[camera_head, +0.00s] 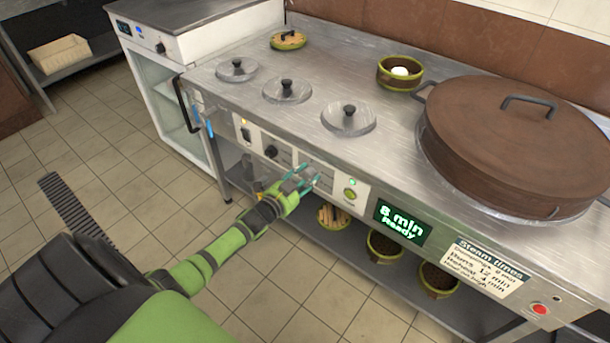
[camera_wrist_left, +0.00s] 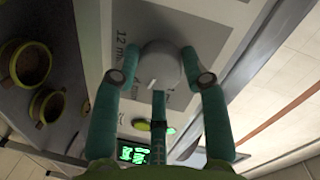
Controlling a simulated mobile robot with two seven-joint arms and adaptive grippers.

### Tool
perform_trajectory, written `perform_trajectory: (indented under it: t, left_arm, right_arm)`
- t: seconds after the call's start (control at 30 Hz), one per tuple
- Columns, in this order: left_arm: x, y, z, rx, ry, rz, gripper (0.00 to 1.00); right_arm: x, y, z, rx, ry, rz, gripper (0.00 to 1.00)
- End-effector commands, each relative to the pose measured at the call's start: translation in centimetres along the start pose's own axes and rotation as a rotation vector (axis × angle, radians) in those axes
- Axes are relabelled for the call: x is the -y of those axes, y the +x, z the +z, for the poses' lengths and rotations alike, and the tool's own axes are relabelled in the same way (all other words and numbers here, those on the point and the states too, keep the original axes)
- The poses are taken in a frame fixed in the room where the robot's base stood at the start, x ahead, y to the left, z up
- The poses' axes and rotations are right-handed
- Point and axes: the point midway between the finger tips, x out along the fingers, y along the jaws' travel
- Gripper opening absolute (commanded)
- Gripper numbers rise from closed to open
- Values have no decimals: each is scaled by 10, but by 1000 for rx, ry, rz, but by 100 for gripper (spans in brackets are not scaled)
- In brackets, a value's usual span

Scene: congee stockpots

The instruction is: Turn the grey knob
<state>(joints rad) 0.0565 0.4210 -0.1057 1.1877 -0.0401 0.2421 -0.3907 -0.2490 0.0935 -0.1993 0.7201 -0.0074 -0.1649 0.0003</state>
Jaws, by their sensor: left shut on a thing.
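The grey knob (camera_wrist_left: 160,68) is round with a white pointer line and sits on the stove's front panel. In the head view my left gripper hides it. My left gripper (camera_wrist_left: 161,80) has its teal fingers on both sides of the knob and is shut on it. In the head view the left gripper (camera_head: 303,178) is at the front panel (camera_head: 322,171), between a black knob (camera_head: 271,152) and a green-lit button (camera_head: 350,194). My right gripper is not in view.
A display (camera_head: 402,222) reads "8 min Ready". A big brown lidded pot (camera_head: 505,135) stands on the counter at the right. Small lids (camera_head: 286,90) sit on the top. Bowls (camera_head: 383,246) stand on the shelf below. A black handle (camera_head: 185,104) juts out at the left.

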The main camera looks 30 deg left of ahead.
Motion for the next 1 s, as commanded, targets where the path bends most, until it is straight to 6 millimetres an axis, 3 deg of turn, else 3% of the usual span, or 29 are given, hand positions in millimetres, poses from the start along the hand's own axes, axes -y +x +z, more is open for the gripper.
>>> perform_trajectory:
  t: [0.5,0.67,1.0]
  left_arm:
    - [6,2,1,-36,-472,42,11]
    - [6,2,1,-45,-591,54,11]
    - [6,2,2,-55,-745,70,11]
  right_arm:
    - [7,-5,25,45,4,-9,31]
    - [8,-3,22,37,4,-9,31]
    - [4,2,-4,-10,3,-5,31]
